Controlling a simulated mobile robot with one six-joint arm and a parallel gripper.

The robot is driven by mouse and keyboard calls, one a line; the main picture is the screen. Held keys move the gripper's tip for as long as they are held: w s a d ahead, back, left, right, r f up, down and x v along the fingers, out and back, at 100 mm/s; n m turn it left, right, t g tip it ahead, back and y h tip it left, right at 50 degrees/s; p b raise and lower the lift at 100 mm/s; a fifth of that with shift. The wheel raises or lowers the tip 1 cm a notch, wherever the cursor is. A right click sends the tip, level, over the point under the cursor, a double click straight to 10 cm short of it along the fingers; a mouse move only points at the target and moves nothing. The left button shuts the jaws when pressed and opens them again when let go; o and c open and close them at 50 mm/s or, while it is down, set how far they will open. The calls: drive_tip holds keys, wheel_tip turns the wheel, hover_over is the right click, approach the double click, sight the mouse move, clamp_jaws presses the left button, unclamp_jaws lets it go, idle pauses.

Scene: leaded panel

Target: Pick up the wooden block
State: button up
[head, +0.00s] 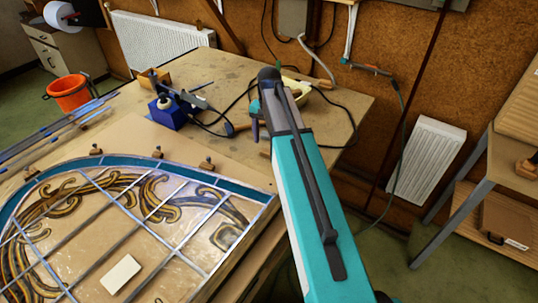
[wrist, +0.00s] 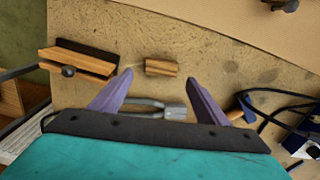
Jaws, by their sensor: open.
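The small wooden block (wrist: 161,67) lies on the worktable in the wrist view, just beyond and between my fingertips, with dark grain lines on it. I cannot make it out in the head view, where my arm covers part of the table. My gripper (wrist: 161,79) has two purple fingers spread apart with nothing between the tips. How high the fingers are above the block is hard to tell.
A longer wooden piece with a dark strip (wrist: 82,60) lies left of the block.

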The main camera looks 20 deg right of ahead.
sight(268, 151)
drive_tip(key=shift+a+f+b, duration=0.1)
drive_tip(key=shift+f+b, duration=1.35)
drive_tip(key=shift+f, duration=0.85)
drive_tip(key=shift+c, duration=0.2)
drive_tip(key=c, duration=1.1)
